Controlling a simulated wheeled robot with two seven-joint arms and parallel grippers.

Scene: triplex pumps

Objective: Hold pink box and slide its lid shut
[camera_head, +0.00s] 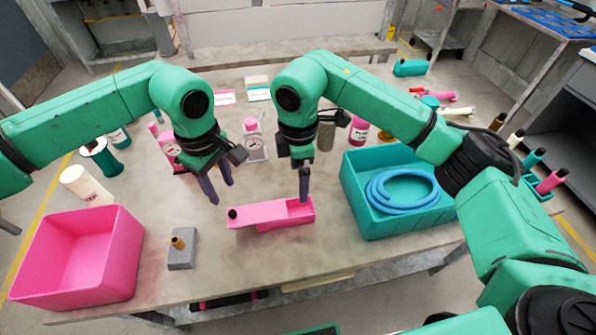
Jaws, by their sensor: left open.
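The long, low pink box (299,208) lies near the middle of the table. Its pink lid (260,214) covers the left and middle part and the right end of the box is open. A dark knob stands at the lid's left end. My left gripper (222,193) is open and empty, above and behind the lid's left end. My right gripper (304,196) points down at the open right end of the box. Its fingers are seen edge-on, so I cannot tell whether they grip the box wall.
A large pink bin (80,255) stands at the left front and a teal bin (395,222) with a coiled blue hose (402,190) at the right. A grey block (181,255) with a brass peg sits left of the box. Bottles and gauges stand behind. Table in front of the box is clear.

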